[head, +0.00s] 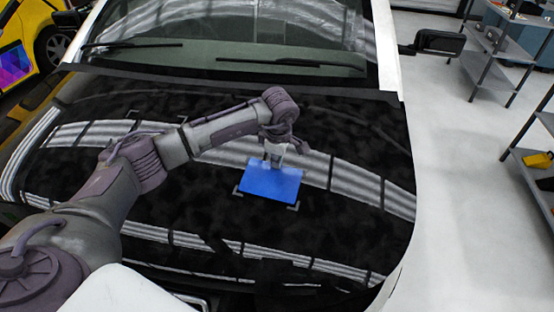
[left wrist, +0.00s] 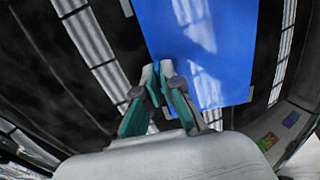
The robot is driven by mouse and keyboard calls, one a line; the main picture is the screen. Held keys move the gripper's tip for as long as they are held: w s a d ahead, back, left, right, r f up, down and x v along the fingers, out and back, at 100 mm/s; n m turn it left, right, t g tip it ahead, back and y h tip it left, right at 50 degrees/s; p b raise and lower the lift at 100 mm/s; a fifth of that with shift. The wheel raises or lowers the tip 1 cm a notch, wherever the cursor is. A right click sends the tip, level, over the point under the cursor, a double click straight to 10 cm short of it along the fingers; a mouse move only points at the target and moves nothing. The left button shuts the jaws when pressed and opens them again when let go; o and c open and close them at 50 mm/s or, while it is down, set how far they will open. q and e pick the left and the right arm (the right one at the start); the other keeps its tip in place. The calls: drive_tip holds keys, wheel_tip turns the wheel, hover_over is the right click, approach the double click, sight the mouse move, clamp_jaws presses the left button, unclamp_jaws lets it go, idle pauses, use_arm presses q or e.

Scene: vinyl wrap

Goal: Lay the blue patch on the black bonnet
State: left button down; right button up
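The blue patch (head: 270,183) is a flat blue rectangle over the middle of the black bonnet (head: 345,215). It spreads flat; I cannot tell if it touches the bonnet or hovers just above. Pale corner marks on the bonnet (head: 293,207) show close around its corners. My left gripper (head: 275,162) is at the patch's far edge. In the left wrist view the fingertips (left wrist: 157,68) come together at the edge of the patch (left wrist: 205,45) and look shut on it. My right gripper is not in view.
The windscreen (head: 230,60) and wipers lie beyond the bonnet. A side mirror (head: 438,42) sticks out at the right. Metal shelves (head: 500,45) stand at the far right, with clear floor between. A yellow car (head: 40,40) is at the upper left.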

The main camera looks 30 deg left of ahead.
use_arm(q)
drive_tip(key=shift+f+b, duration=0.45)
drive_tip(key=shift+b, duration=0.1)
idle(1.4)
drive_tip(key=c, duration=1.2)
unclamp_jaws()
drive_tip(key=shift+c, duration=0.2)
drive_tip(key=v, duration=1.2)
